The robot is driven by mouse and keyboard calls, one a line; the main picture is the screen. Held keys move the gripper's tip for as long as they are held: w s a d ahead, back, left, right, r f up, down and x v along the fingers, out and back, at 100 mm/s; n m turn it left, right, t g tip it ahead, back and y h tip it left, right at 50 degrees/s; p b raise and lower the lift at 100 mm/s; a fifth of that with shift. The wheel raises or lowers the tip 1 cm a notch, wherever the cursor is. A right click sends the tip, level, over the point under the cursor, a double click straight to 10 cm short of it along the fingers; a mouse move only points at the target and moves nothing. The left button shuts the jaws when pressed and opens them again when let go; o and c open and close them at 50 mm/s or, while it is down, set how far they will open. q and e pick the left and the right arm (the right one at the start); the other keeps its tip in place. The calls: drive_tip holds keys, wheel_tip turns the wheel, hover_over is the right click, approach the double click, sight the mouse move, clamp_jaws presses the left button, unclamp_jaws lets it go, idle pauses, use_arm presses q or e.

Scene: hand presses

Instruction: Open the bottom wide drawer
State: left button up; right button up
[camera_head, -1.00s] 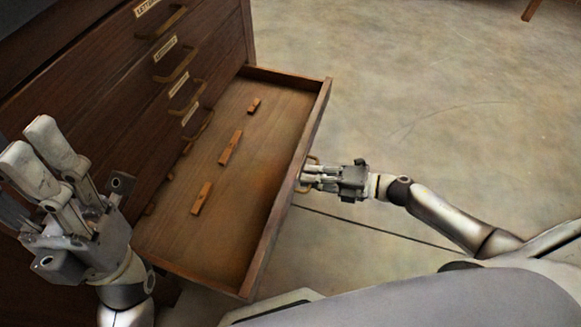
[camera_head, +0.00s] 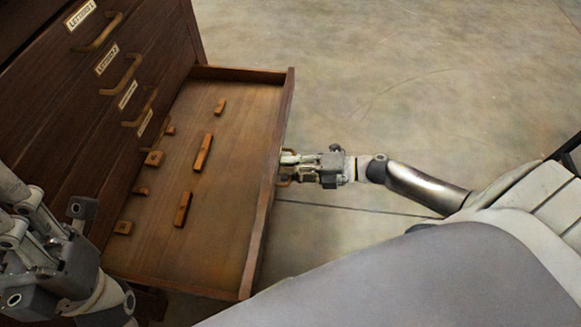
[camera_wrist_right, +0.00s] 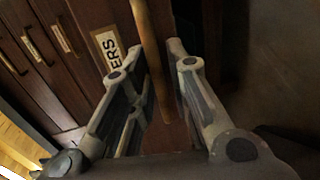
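The bottom wide drawer (camera_head: 228,236) is pulled well out of the dark wooden cabinet (camera_head: 165,45) in the head view. Several small wooden pieces lie in it. My right gripper (camera_head: 286,168) is at the outside of its front panel, on the brass handle (camera_head: 286,183). In the right wrist view, the handle bar (camera_wrist_right: 152,55) runs between the two fingertips of my right gripper (camera_wrist_right: 157,50), which close in on it. My left gripper (camera_head: 15,215) hangs at the left edge near the cabinet, holding nothing visible; its fingertips are partly cut off.
Narrower labelled drawers with brass handles (camera_head: 122,76) are above, all shut. Bare concrete floor (camera_head: 400,80) lies free to the right of the open drawer. My own body fills the lower right.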

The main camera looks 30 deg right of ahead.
drive_tip(key=shift+d, duration=0.1)
drive_tip(key=v, duration=1.1)
drive_tip(key=shift+s+d, duration=0.3)
drive_tip(key=shift+r, duration=0.1)
